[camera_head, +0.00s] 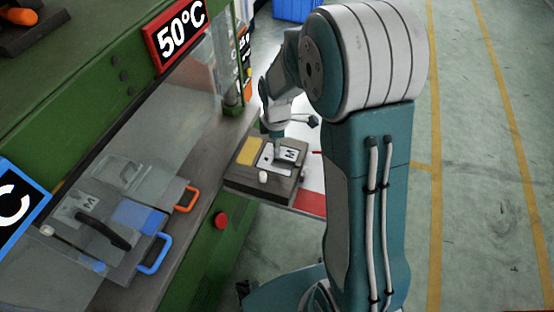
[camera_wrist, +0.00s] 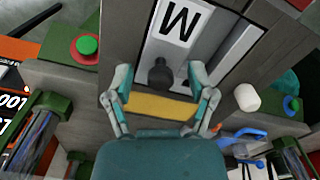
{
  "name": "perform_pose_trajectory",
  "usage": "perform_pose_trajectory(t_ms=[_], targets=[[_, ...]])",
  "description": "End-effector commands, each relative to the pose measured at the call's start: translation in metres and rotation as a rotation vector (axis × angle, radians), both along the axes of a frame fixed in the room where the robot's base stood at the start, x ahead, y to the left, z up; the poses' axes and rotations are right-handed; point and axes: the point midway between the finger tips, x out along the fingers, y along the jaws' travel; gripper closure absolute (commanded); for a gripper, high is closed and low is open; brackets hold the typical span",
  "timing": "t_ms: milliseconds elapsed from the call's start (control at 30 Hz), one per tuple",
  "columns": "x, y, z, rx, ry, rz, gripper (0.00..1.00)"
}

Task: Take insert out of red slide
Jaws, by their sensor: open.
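A grey block (camera_head: 261,187) with a yellow patch (camera_head: 247,151) and a light plate marked M (camera_head: 288,154) sits at the centre of the head view. My gripper (camera_head: 277,133) hangs just above this block. In the wrist view, my gripper (camera_wrist: 160,84) is open, with its fingers on either side of a dark rounded knob (camera_wrist: 160,74) by the M plate (camera_wrist: 181,20). The fingers appear not to grip it; I cannot tell whether they touch. The yellow patch (camera_wrist: 160,106) shows between the fingers. I cannot clearly identify the red slide or the insert's full outline.
The green machine (camera_head: 225,240) fills the left side, with a 50°C sign (camera_head: 178,34), a red button (camera_head: 221,220), an orange handle (camera_head: 187,198) and a blue handle (camera_head: 155,254). A white cylinder (camera_wrist: 247,97) stands near the right finger. Open floor (camera_head: 490,200) lies to the right.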

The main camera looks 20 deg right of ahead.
Motion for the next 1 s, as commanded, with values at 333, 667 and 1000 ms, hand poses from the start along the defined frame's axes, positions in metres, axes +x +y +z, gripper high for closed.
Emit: perform_pose_trajectory(t_ms=[333,667,1000], targets=[[0.001,0.0,0.0,0.0,-0.001,0.0,1.0],[0.001,0.0,0.008,0.0,-0.002,0.0,1.0],[-0.029,0.007,0.069,0.001,-0.006,0.002,1.0]])
